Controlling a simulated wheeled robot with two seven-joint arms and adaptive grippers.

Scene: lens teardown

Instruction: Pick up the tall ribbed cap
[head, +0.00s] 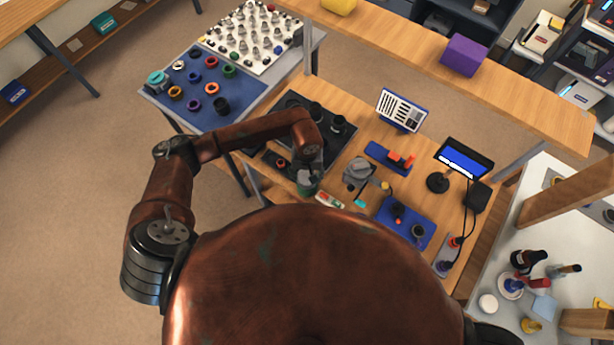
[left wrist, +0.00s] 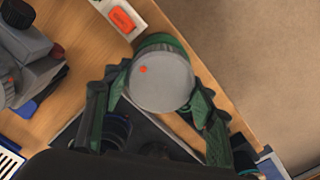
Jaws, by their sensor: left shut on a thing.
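The ribbed cap, which I take to be the tall ribbed cap, has a round grey face with a red dot and a dark green side. It shows large in the left wrist view (left wrist: 162,82) and small in the head view (head: 307,188). My left gripper (left wrist: 160,95) is shut on it, with a finger on either side. In the head view the left gripper (head: 306,178) is at the wooden workbench's front edge. I cannot tell whether the cap touches the bench. My right gripper is not in view.
A black mat (head: 333,153) with dark cylinders lies behind the gripper. A grey device (head: 360,171) and a red-and-white item (head: 329,200) are close on the right.

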